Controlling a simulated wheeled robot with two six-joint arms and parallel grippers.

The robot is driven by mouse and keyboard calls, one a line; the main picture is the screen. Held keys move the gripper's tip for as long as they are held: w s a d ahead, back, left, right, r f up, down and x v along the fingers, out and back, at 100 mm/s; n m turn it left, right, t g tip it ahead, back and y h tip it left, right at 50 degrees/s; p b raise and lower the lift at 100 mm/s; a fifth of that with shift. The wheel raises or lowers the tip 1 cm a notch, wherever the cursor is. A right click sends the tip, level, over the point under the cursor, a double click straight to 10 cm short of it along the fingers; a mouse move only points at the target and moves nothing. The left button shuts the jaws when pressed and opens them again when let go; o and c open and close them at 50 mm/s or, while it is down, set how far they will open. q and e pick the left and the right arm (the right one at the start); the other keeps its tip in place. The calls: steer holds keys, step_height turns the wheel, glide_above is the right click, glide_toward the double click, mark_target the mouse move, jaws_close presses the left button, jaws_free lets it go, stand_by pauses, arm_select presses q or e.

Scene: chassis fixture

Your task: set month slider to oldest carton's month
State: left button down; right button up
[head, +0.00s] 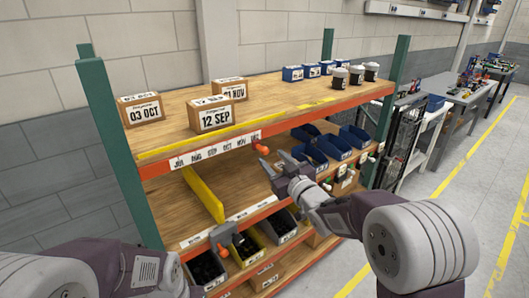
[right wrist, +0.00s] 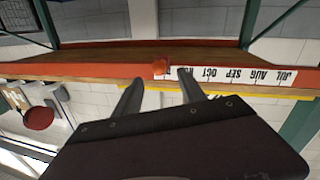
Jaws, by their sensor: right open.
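Three date cartons stand on the upper shelf: 03 OCT (head: 141,111), 12 SEP (head: 214,116) and one reading NOV (head: 232,90), its day partly hidden. The month strip (head: 215,150) on the shelf's front edge runs from JUL at left; it shows reversed in the right wrist view (right wrist: 240,75). The orange slider knob (head: 263,149) is near the strip's right end. My right gripper (head: 274,163) is open in front of the knob, which appears between its fingertips in the right wrist view (right wrist: 160,66).
Blue bins (head: 308,153) and dark bins (head: 278,226) fill the lower shelves. A yellow divider (head: 203,194) is on the middle shelf. Green posts (head: 110,140) bound the rack.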

mark_target(267, 152)
steer(key=p+x, duration=0.1)
steer(key=x, duration=0.4)
steer(key=shift+w+a, duration=0.1)
steer(key=shift+w, duration=0.3)
steer(key=shift+w+a+p, duration=0.3)
steer(key=shift+w, duration=0.2)
steer(key=shift+c, duration=0.3)
jaws_close()
steer(key=shift+f, duration=0.1)
